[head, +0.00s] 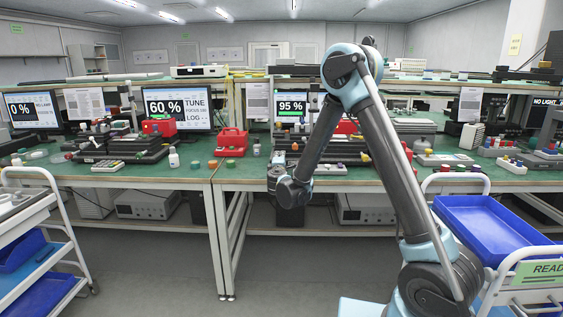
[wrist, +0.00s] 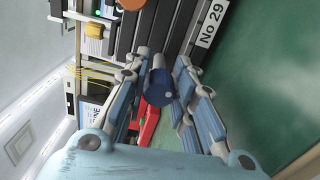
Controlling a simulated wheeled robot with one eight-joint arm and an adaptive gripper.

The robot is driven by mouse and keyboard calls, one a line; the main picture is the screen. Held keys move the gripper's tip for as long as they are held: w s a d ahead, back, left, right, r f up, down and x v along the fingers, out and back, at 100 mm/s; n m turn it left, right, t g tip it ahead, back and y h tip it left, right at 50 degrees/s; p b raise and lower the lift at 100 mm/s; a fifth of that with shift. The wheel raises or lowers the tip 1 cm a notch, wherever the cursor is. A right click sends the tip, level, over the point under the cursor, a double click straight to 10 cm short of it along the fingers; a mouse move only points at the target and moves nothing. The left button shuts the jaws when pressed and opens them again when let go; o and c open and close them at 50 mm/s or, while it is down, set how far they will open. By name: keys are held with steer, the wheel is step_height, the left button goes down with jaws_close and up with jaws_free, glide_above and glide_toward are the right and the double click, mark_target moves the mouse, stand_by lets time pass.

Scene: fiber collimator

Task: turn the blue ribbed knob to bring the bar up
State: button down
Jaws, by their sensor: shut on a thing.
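The blue ribbed knob (wrist: 158,88) is in the middle of the wrist view, at the end of a grey cylinder. My gripper (wrist: 158,76) has one finger on each side of it and is shut on it. In the head view, my arm reaches over the middle bench, and its wrist hides the knob and most of the gripper. A monitor (head: 293,104) behind my arm reads 95 % with a green bar under the figure. My arm partly covers this monitor's right side.
A plate marked No 29 (wrist: 209,22) lies close by the fingers. A red case (head: 231,142) stands on the green bench (head: 200,178). Other monitors read 60 % (head: 177,108) and 0 % (head: 33,110). A blue tray cart (head: 490,228) is at the right.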

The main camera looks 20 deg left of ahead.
steer(key=shift+f, duration=0.1)
steer(key=c, duration=1.3)
jaws_free()
steer(key=shift+s, duration=0.1)
steer(key=v, duration=1.1)
steer(key=shift+s+d, duration=0.15)
steer(key=shift+s, duration=0.2)
